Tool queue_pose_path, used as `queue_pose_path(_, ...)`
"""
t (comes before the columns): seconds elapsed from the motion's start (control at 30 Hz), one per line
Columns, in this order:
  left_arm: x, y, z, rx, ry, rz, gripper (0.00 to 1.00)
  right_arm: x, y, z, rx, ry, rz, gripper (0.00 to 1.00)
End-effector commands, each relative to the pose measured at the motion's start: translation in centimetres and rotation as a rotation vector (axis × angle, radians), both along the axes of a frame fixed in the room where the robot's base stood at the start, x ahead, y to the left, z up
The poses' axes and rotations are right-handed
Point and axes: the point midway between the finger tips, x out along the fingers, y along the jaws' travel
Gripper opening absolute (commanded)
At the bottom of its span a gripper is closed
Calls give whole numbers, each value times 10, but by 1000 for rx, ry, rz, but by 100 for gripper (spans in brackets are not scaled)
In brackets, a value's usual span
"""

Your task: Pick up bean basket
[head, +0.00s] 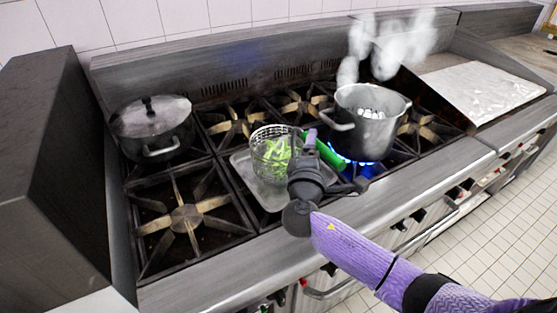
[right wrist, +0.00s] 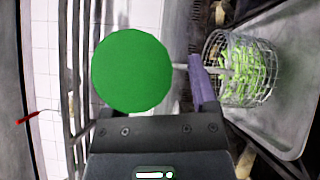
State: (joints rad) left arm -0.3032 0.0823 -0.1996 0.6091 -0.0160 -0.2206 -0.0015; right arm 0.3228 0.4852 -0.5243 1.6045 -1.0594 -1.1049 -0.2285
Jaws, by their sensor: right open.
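The bean basket (head: 258,148) is a round wire basket of green beans with a green handle (head: 330,156) pointing right. It stands on a metal tray on the stove. My right gripper (head: 318,150) is open at the handle, just right of the basket. In the right wrist view the handle's round green end (right wrist: 132,70) faces the camera, with a purple finger (right wrist: 203,85) to its right. The other finger is not clear there, and I cannot tell whether either touches the handle. The basket (right wrist: 240,68) also shows in that view. My left gripper is out of view.
The metal tray (head: 239,166) lies over the burners under the basket. A steaming open pot (head: 372,120) stands on a lit blue flame close to the right. A lidded pot (head: 152,128) stands at the left. The front-left burner (head: 183,217) is free.

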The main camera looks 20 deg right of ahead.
Motion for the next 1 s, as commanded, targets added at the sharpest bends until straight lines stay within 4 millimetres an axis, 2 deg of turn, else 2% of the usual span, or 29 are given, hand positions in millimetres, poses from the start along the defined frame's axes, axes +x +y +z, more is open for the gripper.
queue_pose_path(0.27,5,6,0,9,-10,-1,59,5,-4,0,2,1,1,72)
queue_pose_path(0.6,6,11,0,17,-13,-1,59,5,-3,0,2,1,1,0)
queue_pose_path(0.9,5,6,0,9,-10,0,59,5,-3,1,2,-2,1,0)
queue_pose_path(1.0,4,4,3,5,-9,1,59,5,-3,9,2,-4,1,0)
